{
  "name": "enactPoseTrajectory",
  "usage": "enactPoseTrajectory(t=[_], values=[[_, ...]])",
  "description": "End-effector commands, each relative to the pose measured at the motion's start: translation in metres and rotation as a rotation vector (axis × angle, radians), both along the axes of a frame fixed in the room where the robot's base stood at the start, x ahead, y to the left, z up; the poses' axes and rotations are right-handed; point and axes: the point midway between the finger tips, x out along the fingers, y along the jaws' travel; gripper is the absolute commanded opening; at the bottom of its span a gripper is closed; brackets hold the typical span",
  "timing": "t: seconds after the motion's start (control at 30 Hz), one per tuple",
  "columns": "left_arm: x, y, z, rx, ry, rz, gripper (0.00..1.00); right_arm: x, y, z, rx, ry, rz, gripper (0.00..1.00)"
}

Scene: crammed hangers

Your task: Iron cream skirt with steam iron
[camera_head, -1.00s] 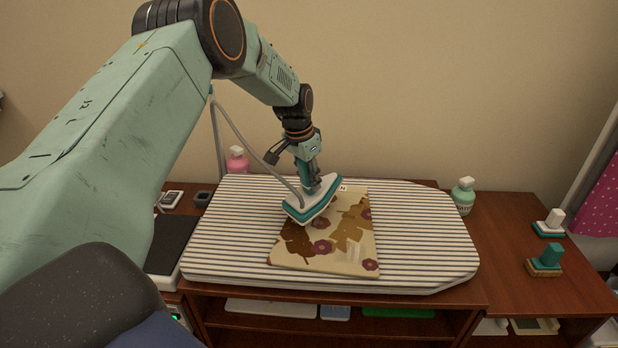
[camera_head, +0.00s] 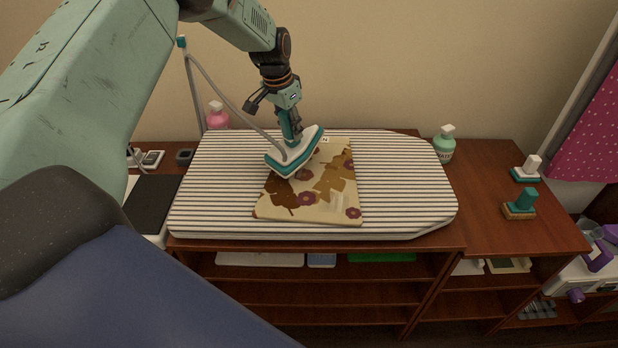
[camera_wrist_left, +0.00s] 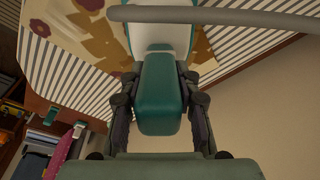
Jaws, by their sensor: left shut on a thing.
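The cream skirt (camera_head: 330,203), patterned with brown leaves and plum flowers, lies flat on the striped ironing board (camera_head: 405,190). The white and teal steam iron (camera_head: 296,157) is over the skirt's upper left part, tilted in the picture; I cannot tell whether its sole touches the cloth. My left gripper (camera_head: 290,128) is shut on the iron's handle. In the left wrist view the teal handle (camera_wrist_left: 161,92) sits between the two fingers of the gripper (camera_wrist_left: 160,105), with the skirt (camera_wrist_left: 85,35) beyond. My right gripper is not in view.
A grey hose (camera_head: 222,98) runs from a stand to the iron. A pink bottle (camera_head: 217,117) and a green bottle (camera_head: 444,143) stand behind the board. Two brushes (camera_head: 526,170) (camera_head: 520,205) sit on the brown table (camera_head: 480,235) at right. A dark flat pad (camera_head: 153,203) lies left of the board.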

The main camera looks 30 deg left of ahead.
Motion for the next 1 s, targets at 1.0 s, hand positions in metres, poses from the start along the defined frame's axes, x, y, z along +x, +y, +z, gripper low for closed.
enactPoseTrajectory(t=[1.0], values=[[0.0,-0.017,0.045,0.008,0.041,-0.038,0.0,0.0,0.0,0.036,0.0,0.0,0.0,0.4]])
